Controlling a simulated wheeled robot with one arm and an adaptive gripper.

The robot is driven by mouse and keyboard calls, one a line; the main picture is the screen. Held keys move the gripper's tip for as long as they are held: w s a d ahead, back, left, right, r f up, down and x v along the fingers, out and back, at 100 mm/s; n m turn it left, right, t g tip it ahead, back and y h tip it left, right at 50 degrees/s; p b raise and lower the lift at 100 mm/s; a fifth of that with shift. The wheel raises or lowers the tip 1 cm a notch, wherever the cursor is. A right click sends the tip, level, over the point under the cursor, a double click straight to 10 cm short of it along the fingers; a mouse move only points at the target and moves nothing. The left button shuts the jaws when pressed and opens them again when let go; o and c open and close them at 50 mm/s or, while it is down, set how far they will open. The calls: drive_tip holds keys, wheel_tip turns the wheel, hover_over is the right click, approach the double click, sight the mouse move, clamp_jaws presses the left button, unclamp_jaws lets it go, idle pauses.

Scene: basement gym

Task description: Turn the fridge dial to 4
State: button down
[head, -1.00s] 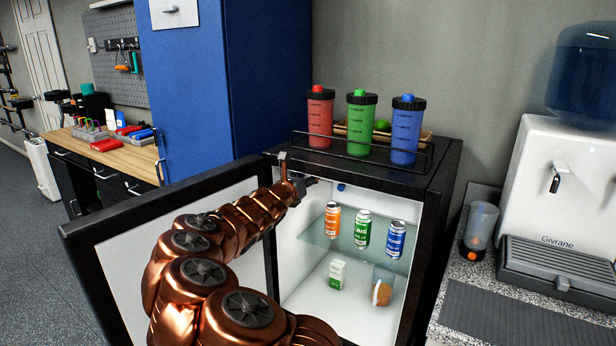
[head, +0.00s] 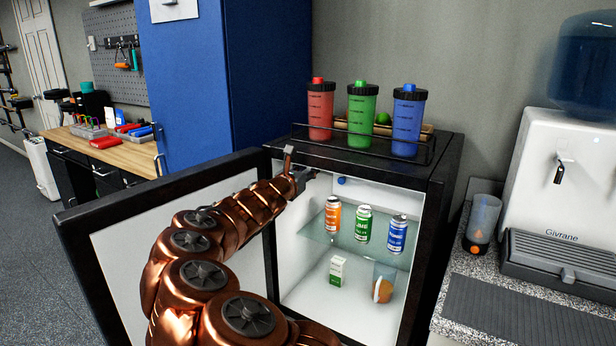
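The small fridge (head: 438,215) stands open, its door (head: 75,240) swung out to the left. A small round blue knob (head: 341,181), which looks like the dial, sits at the top of the inside back wall. Its numbers and pointer are too small to read. My gripper (head: 312,174) is at the upper left of the fridge opening, left of the blue knob in the picture. It appears apart from the knob, though depth is hard to judge. The fingers are small, dark and partly hidden by my arm, so I cannot tell whether they are open.
Inside, orange (head: 332,214), green (head: 363,223) and blue (head: 396,234) cans stand on the glass shelf (head: 318,232). A small carton (head: 337,270) and a cup (head: 384,282) stand below. Several bottles stand in a rack on top. A water dispenser (head: 570,190) is right.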

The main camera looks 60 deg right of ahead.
drive_tip(key=shift+f+m+g+h+b, duration=0.1)
drive_tip(key=shift+m+g+h+b, duration=0.05)
drive_tip(key=shift+m+b, duration=1.55)
drive_tip(key=shift+f+m+g+h+b, duration=0.1)
drive_tip(key=shift+m+g+h+b, duration=0.05)
drive_tip(key=shift+m+b, duration=1.55)
drive_tip(key=c, duration=0.8)
unclamp_jaws()
drive_tip(key=shift+r, duration=0.1)
drive_tip(key=shift+a, duration=0.1)
drive_tip(key=s+a, duration=0.1)
drive_tip(key=a, duration=1)
drive_tip(key=shift+a+f, duration=0.3)
drive_tip(key=shift+a, duration=0.05)
